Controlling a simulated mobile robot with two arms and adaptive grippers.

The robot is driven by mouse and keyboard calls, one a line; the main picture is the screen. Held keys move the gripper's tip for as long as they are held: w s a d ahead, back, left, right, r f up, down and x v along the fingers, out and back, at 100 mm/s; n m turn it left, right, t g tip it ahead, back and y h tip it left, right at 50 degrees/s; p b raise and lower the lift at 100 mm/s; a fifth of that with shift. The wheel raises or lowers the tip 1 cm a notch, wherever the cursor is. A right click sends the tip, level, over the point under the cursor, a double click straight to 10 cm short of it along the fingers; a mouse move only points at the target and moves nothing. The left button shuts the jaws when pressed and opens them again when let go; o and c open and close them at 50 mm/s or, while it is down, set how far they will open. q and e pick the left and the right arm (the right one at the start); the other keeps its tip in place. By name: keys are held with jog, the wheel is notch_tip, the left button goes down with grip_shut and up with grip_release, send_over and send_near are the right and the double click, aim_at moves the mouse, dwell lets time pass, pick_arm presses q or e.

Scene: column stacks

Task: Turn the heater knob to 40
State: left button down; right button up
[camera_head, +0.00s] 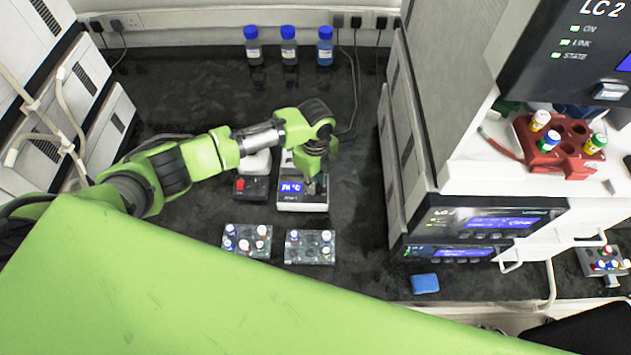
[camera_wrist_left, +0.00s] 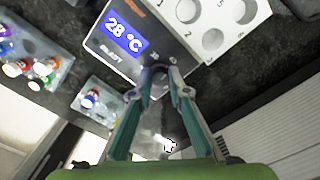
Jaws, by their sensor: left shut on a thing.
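The heater (camera_head: 302,207) is a small white block with a dark front panel and a blue display, standing on the dark bench in the head view. In the left wrist view the heater (camera_wrist_left: 178,45) shows a display (camera_wrist_left: 124,40) reading 28 °C. My left gripper (camera_head: 317,182) reaches down from above onto the right part of the heater's front panel. In the left wrist view the left gripper's fingertips (camera_wrist_left: 160,76) are closed around the knob at the panel, which they mostly hide. My right gripper is not in view.
Two vial racks (camera_head: 247,240) (camera_head: 310,247) stand in front of the heater. A device with a red button (camera_head: 240,185) stands to its left. Blue-capped bottles (camera_head: 288,46) stand at the back. Tall instruments (camera_head: 470,225) bound the right side. The bench right of the heater is clear.

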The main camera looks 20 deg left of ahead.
pick_arm(q)
jog(key=shift+w+r+m, duration=0.1)
jog(key=shift+m, duration=0.2)
dwell(0.4)
jog(key=c, duration=1.9)
grip_release()
notch_tip(320, 180, up, 12)
